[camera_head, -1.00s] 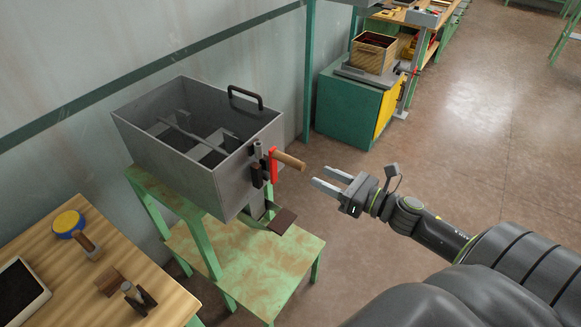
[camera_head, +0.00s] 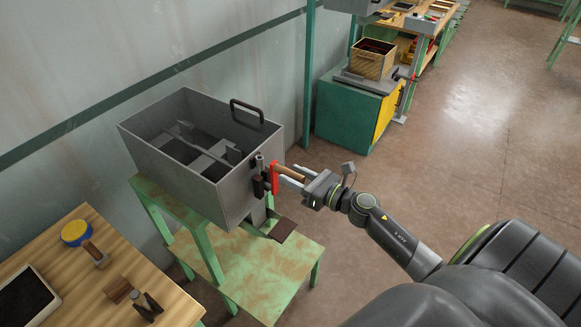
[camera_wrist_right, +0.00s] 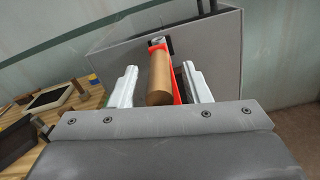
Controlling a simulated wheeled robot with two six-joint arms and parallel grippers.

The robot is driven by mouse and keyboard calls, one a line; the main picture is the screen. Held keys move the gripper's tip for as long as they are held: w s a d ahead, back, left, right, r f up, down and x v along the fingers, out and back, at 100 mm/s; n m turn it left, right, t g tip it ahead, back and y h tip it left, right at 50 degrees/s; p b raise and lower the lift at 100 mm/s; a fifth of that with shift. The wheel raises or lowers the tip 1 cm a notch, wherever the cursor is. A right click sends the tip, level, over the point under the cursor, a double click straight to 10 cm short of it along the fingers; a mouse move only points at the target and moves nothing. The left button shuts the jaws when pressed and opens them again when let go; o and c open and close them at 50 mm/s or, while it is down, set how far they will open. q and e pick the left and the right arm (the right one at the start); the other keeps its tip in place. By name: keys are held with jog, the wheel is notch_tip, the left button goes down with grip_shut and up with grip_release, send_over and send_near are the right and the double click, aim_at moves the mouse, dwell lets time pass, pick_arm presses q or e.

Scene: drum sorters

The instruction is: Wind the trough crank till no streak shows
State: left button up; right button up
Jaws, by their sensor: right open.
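The grey metal trough (camera_head: 190,165) stands on a green stand at the left of the head view. Inside it I see a shaft with paddles; its contents are dark, and I cannot make out a streak. Its crank has a red arm (camera_head: 274,178) on the right end wall and a wooden handle (camera_head: 291,174) pointing outward. My right gripper (camera_head: 293,176) is open, with its fingers on either side of the handle. In the right wrist view the wooden handle (camera_wrist_right: 160,82) lies between the two pale fingers (camera_wrist_right: 161,86), with gaps on both sides. My left gripper is not in view.
A wooden table (camera_head: 75,285) at lower left holds a blue-yellow round tin (camera_head: 76,232), a dark tray (camera_head: 25,298) and small tools. A brown-ended chute (camera_head: 282,229) juts below the trough. A green cabinet (camera_head: 345,115) stands behind. Floor to the right is clear.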

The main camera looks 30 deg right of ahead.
jog(key=shift+w+a, duration=0.3)
jog(key=shift+w, duration=0.35)
grip_shut()
